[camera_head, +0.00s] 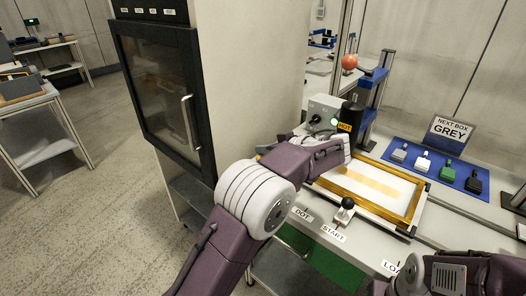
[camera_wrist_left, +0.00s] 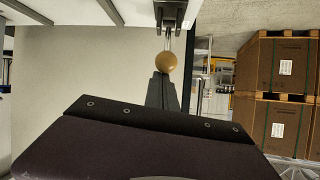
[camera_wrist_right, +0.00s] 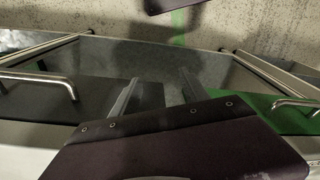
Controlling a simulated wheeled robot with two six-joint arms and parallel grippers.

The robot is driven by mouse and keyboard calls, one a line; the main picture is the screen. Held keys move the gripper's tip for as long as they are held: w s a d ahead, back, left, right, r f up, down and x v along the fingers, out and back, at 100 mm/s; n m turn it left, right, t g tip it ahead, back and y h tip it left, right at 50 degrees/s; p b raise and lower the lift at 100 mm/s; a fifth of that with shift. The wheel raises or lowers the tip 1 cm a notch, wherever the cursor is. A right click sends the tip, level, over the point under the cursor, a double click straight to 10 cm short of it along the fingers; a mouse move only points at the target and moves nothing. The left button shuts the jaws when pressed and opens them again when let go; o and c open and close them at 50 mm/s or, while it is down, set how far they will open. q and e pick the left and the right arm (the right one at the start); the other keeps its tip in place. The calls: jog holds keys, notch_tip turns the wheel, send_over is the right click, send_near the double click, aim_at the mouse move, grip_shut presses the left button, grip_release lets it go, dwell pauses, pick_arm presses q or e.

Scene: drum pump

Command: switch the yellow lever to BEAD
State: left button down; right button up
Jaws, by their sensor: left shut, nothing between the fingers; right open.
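The yellow lever shows in the left wrist view as a thin rod with a yellow ball knob (camera_wrist_left: 166,62), coming from a dark bracket (camera_wrist_left: 172,14). My left gripper (camera_wrist_left: 162,85) is shut and empty, its fingertips close to the knob; I cannot tell whether they touch. In the head view my left arm covers the lever area, and its fingertips are hidden. The DOT label (camera_head: 302,214) shows at the bench's front edge; no BEAD label can be read. My right gripper (camera_wrist_right: 157,92) is open and empty; only part of its arm shows in the head view.
A black-knobbed lever (camera_head: 345,207) stands by the START label (camera_head: 333,233). A gold-framed tray (camera_head: 412,207) lies behind it. A blue mat (camera_head: 408,168) holds several coloured blocks, beside the NEXT BOX GREY sign (camera_head: 451,130). An oven-like cabinet (camera_head: 160,85) stands left. Cartons (camera_wrist_left: 287,65) appear beyond the lever.

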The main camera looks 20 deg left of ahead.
pick_arm(q)
jog(key=shift+s+d+f, duration=0.1)
jog(key=shift+d+f, duration=0.1)
jog(key=shift+f, duration=0.1)
jog(key=p+v, duration=0.1)
jog(key=v, duration=0.8)
jog(key=shift+a+r, duration=0.15)
jog(key=shift+r, duration=0.1)
